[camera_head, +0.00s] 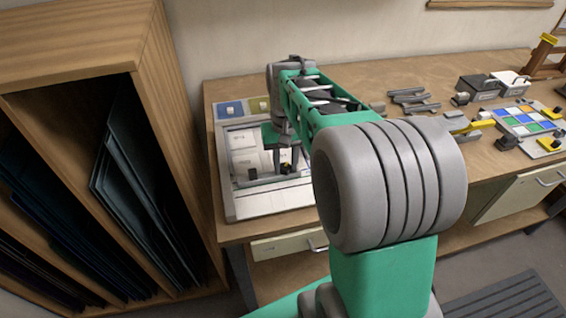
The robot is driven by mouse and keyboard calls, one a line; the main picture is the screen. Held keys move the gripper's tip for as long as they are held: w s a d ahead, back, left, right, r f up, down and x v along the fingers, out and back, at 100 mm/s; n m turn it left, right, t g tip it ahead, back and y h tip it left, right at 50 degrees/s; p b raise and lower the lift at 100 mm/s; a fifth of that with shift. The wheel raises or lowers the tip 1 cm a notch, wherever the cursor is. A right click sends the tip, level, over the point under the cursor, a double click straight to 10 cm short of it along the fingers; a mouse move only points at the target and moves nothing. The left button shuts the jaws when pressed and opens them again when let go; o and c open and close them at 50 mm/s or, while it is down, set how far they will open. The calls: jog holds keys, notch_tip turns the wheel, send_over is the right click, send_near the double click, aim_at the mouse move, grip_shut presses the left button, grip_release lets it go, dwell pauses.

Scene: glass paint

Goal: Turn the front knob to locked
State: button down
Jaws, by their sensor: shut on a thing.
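A light grey framed panel (228,188) lies on the left end of the wooden bench, with white labelled plates inside it. The small dark front knob (286,169) is near the front of the panel, by a grey bar. My gripper (284,158) reaches down over the panel from my green and grey arm and is shut on the knob. The fingertips are small and partly dark, so the exact grip and the knob's angle are hard to read. My arm hides the panel's right side.
A tall wooden rack (150,75) with dark sheets stands close on the left. Behind the panel are a blue tile (231,109) and an olive tile (259,105). Grey bars (408,97), dark and white boxes, and a coloured glass grid (524,118) lie to the right.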

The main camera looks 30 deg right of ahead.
aim_at(284, 167)
jog(key=m, duration=0.5)
jog(key=shift+a+r+m, duration=0.1)
jog(key=shift+m, duration=0.2)
jog(key=m, duration=0.4)
jog(key=shift+w+m+p, duration=0.15)
jog(key=shift+m+p, duration=0.15)
jog(key=shift+m, duration=0.1)
jog(key=c, duration=1.5)
grip_release()
jog(key=shift+c, duration=0.2)
jog(key=shift+o, duration=1.4)
jog(key=shift+a, duration=0.2)
jog(key=shift+o, duration=0.9)
jog(key=shift+d, duration=0.15)
notch_tip(284, 167, up, 8)
jog(key=shift+f, duration=0.1)
